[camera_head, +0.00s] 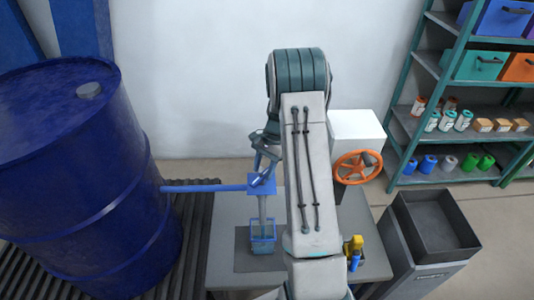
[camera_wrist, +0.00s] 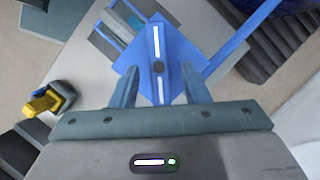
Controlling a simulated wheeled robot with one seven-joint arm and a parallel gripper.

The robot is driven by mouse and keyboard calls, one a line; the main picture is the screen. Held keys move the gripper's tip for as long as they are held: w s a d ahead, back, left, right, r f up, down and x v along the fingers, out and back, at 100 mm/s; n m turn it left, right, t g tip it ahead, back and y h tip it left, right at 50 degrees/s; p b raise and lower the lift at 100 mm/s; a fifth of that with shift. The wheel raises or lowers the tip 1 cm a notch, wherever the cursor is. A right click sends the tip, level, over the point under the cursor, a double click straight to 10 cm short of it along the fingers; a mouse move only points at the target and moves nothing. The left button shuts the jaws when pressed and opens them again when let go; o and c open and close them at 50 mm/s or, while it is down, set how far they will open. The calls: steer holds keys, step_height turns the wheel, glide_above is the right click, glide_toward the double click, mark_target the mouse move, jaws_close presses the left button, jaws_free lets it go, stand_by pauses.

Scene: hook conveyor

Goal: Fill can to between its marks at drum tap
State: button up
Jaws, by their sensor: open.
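The blue drum (camera_head: 75,185) stands at the left, and a blue pipe (camera_head: 205,188) runs from it to the blue tap (camera_head: 262,186). The can (camera_head: 263,236), see-through with a blue frame, stands upright under the tap. A pale column runs from the tap down to the can; I cannot tell stream from spout. The can's marks and level are too small to read. My gripper (camera_head: 264,160) is at the tap, partly hidden by my arm. In the wrist view my gripper (camera_wrist: 158,88) is open, its fingers either side of the tap's blue handle (camera_wrist: 158,75).
The can is on a dark mat on a grey table (camera_head: 225,210). A grey bin (camera_head: 435,225) and loaded shelves (camera_head: 440,105) are at right.

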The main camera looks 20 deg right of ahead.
steer(key=v, duration=1.3)
stand_by(6.7)
